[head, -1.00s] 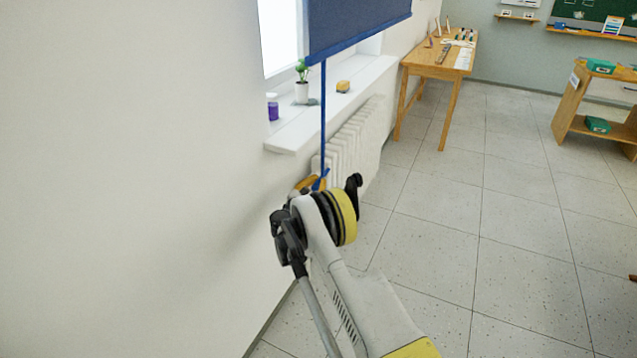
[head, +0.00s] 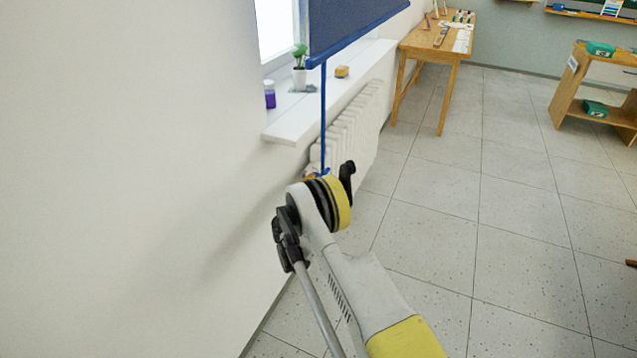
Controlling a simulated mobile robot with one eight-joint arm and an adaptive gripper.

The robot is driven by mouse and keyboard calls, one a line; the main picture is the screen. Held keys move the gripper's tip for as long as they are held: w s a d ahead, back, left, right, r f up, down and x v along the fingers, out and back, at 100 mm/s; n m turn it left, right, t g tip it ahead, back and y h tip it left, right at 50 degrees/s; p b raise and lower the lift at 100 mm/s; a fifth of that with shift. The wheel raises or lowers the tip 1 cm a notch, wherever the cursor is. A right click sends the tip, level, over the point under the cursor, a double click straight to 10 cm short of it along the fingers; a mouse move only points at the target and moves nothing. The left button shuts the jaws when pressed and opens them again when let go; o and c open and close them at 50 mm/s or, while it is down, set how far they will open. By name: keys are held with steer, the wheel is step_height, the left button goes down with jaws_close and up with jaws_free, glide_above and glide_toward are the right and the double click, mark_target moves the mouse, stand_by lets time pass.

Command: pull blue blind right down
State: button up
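The blue blind (head: 350,25) hangs partly over the window at the top of the head view. Its bottom bar is above the windowsill, and bright glass shows to its left. A blue pull strap (head: 323,115) runs straight down from the bar's left end, in front of the sill and radiator. My gripper (head: 316,174) is at the strap's lower end, mostly hidden behind my yellow-ringed arm joint. Only a bit of orange and blue shows there. I cannot see whether its fingers are closed on the strap.
The white windowsill (head: 285,128) holds a potted plant (head: 300,72), a purple jar (head: 270,95) and a yellow item (head: 342,72). A white radiator (head: 350,130) is below. A wooden table (head: 425,45) and shelf unit (head: 565,95) stand farther back.

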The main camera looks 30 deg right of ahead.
steer(key=shift+a, duration=0.1)
steer(key=v, duration=1.2)
